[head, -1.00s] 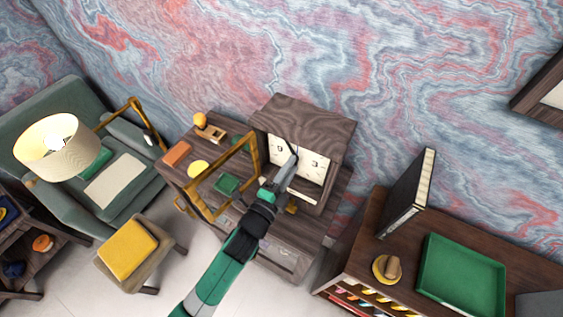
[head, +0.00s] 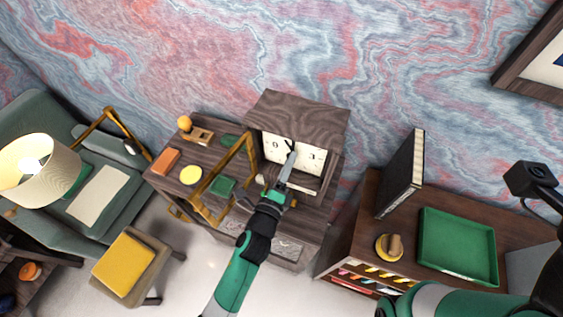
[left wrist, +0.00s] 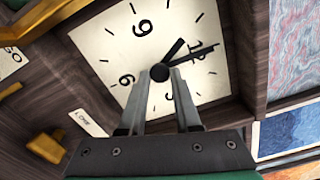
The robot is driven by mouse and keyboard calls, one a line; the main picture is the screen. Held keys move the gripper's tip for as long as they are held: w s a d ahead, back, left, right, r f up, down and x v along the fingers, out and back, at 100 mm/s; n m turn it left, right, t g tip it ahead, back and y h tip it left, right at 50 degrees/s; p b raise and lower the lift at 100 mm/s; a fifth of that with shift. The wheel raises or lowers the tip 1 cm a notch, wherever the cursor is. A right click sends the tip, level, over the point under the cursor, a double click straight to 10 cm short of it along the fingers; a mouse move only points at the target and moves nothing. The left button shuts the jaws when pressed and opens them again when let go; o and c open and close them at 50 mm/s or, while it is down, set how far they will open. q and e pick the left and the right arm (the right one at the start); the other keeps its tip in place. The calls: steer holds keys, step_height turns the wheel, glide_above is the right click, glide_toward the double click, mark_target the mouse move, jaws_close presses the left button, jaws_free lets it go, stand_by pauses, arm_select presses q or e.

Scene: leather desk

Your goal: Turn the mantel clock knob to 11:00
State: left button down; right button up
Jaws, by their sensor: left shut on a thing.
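The mantel clock (head: 298,110) is a dark wooden case with a white dial, standing at the back of the wooden cabinet. The left wrist view shows its dial (left wrist: 107,48) close up, tilted, with black numerals and a dark round knob (left wrist: 160,72) at its centre. The shorter black hand points to the upper right; the longer one points right and slightly up. My left gripper (head: 291,154) reaches up to the dial, its two fingers (left wrist: 160,84) shut on the knob. Part of the dial is hidden behind the fingers. My right arm shows at lower right, its fingertips unseen.
An ochre frame (head: 222,178) stands left of my left arm, among small items on the cabinet (head: 157,183). A dark upright book (head: 402,174) and a green tray (head: 457,246) occupy the right-hand shelf unit. A knobbed yellow disc (head: 389,246) lies before the book.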

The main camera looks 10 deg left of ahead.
arm_select(q)
steer(key=c, duration=0.6)
jaws_free()
steer(key=shift+c, duration=0.2)
steer(key=p+v, duration=0.2)
steer(key=v, duration=0.9)
steer(key=shift+s, duration=0.3)
steer(key=shift+a, duration=0.1)
